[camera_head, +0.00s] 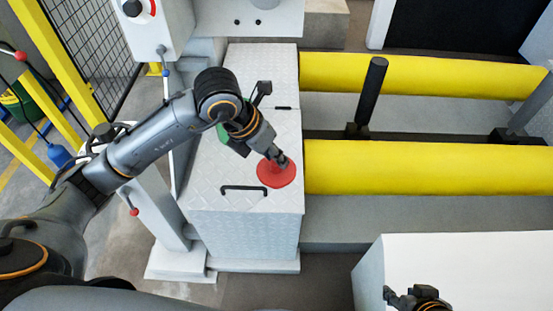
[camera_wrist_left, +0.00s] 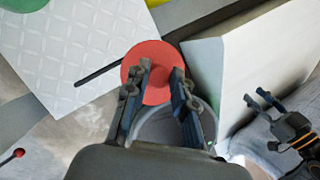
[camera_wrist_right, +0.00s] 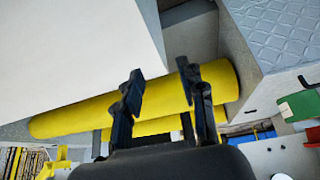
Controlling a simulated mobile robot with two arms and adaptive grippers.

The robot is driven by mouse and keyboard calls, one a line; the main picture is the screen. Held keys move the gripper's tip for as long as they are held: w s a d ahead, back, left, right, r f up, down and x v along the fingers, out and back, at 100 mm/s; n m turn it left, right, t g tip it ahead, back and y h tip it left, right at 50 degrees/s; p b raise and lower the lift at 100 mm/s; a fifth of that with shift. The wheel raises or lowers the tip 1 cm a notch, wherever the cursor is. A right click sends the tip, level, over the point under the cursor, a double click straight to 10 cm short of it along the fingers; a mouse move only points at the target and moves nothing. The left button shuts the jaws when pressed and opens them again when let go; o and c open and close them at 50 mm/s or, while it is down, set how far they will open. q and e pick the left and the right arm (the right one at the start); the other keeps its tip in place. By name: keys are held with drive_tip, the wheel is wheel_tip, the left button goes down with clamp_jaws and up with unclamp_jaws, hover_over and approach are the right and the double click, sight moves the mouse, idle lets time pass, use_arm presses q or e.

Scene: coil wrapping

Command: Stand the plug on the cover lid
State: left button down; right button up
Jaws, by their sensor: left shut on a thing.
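The plug shows as a red round disc (camera_head: 276,173) in the head view, over the right part of the cover lid near its edge. My left gripper (camera_head: 282,162) is shut on it from above. In the left wrist view the red plug (camera_wrist_left: 151,66) sits at the fingertips (camera_wrist_left: 161,78); its underside is hidden. I cannot tell whether it touches the lid. The cover lid (camera_head: 215,180) is pale diamond-pattern plate with a black handle (camera_head: 243,188). My right gripper (camera_head: 412,297) is at the bottom right of the head view; its fingers (camera_wrist_right: 162,92) are apart and empty.
Yellow rollers (camera_head: 420,167) run to the right of the lid. A white block (camera_head: 460,260) stands at the lower right beside my right gripper. A white machine housing (camera_head: 160,30) and a yellow fence post (camera_head: 55,65) stand at the left.

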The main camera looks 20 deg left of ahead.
use_arm(q)
drive_tip(key=w+a+f+b, duration=0.1)
drive_tip(key=w+f, duration=0.3)
drive_tip(key=w+a+f+b, duration=0.1)
drive_tip(key=w+f+b, duration=0.1)
drive_tip(key=w+f, duration=0.2)
drive_tip(key=w+a+f+b, duration=0.1)
drive_tip(key=w+f, duration=0.3)
drive_tip(key=shift+w+a+f+b, duration=0.25)
drive_tip(key=shift+a+f+b, duration=0.05)
drive_tip(key=shift+a+b, duration=0.05)
use_arm(e)
drive_tip(key=w+a+r+t+y, duration=0.2)
drive_tip(key=w+a+r+t, duration=0.1)
drive_tip(key=w+r+t, duration=0.3)
drive_tip(key=w+a+r+t+y, duration=0.2)
drive_tip(key=w+r+t, duration=0.4)
drive_tip(key=r, duration=0.4)
drive_tip(key=shift+w+a+r+n+t, duration=0.3)
drive_tip(key=shift+w+a+n+t, duration=0.1)
drive_tip(key=shift+w+a, duration=0.05)
use_arm(q)
drive_tip(key=shift+f, duration=0.1)
drive_tip(key=c, duration=1.1)
unclamp_jaws()
use_arm(e)
drive_tip(key=shift+r, duration=0.2)
